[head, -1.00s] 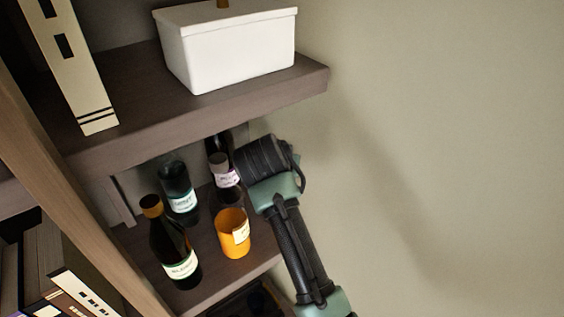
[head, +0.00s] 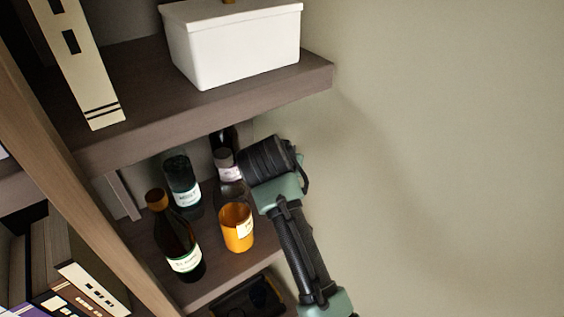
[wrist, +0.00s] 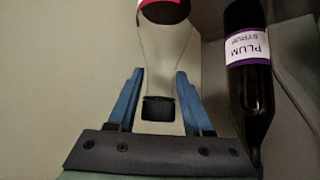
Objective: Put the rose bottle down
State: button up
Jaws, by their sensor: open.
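The bottle I take as the rose bottle (wrist: 168,48) is of pale clear glass with a dark cap and a red label edge in the wrist view; its name cannot be read. My gripper (wrist: 159,72) is open, with one blue finger on each side of its neck and a gap to both. In the head view my gripper's dark wrist (head: 268,160) is at the shelf's right end, its fingers hidden. The bottle seems to stand on the lower shelf (head: 243,264), though its base is hidden.
A dark plum syrup bottle (wrist: 248,75) stands close on the right in the wrist view. An orange cup (head: 237,228), a brown-capped bottle (head: 179,242) and a teal bottle (head: 182,183) share the shelf. The upper shelf (head: 215,108) overhangs them.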

jog(key=b+v, duration=0.2)
jog(key=v, duration=0.9)
jog(key=shift+s, duration=0.2)
